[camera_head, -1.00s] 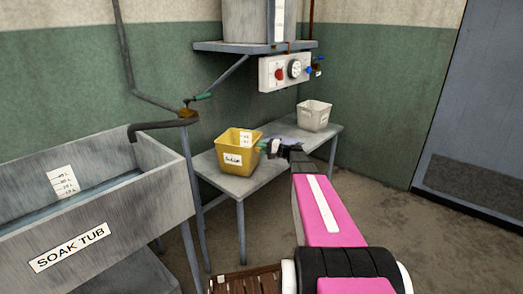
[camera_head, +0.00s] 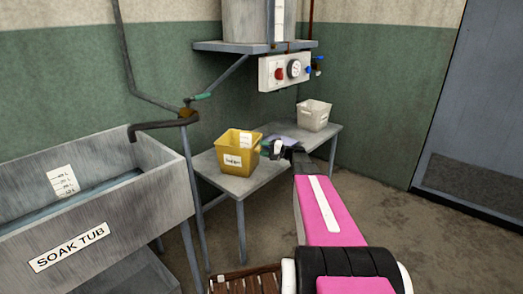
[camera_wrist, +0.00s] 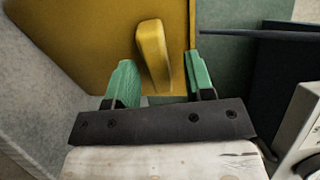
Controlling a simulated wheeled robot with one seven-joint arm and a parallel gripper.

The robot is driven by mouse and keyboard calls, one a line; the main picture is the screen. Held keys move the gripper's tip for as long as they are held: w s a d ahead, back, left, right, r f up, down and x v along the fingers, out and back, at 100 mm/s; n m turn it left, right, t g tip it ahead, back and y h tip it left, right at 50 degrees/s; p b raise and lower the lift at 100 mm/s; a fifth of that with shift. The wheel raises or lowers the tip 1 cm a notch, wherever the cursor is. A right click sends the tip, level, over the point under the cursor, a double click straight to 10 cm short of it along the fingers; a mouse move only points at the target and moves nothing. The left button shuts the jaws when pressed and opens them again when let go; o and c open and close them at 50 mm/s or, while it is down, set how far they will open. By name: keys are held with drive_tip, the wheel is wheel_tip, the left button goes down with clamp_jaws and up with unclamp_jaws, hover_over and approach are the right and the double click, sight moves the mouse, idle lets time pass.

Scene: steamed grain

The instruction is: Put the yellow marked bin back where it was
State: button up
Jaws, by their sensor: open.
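The yellow bin (camera_head: 230,165) stands upright on the left part of the grey table, with a white label on its front and another marking on its inside wall. In the wrist view, the bin's yellow wall (camera_wrist: 85,35) fills the upper left, and its upright yellow handle (camera_wrist: 153,55) shows between my fingers. My gripper (camera_wrist: 160,70) is open, with one green finger on each side of the handle and gaps visible beside it. In the head view, my gripper (camera_head: 272,148) is at the bin's right side, its fingertips small and hard to make out.
The grey table (camera_head: 265,178) also carries a pale bin (camera_head: 314,115) at its far right end and a flat bluish-purple item partly behind my gripper. The soak tub (camera_head: 95,215) stands at left. A control box (camera_head: 285,72) and shelf (camera_head: 250,47) are on the wall above.

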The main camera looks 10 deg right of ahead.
drive_tip(key=v, duration=1)
drive_tip(key=s+a+f+n+g+h, duration=0.1)
drive_tip(key=s+a+f+g+h, duration=0.2)
drive_tip(key=s+a+f, duration=0.3)
drive_tip(key=s+a+f+n+g+h, duration=0.2)
drive_tip(key=s+a+f+g+h, duration=0.15)
drive_tip(key=s+a, duration=0.5)
drive_tip(key=s+a+f+n+g+h, duration=0.2)
drive_tip(key=s+f+n+h, duration=0.1)
drive_tip(key=s+h, duration=0.6)
drive_tip(key=s+f, duration=0.1)
drive_tip(key=s, duration=0.2)
drive_tip(key=shift+s+g, duration=0.35)
drive_tip(key=shift+s, duration=0.05)
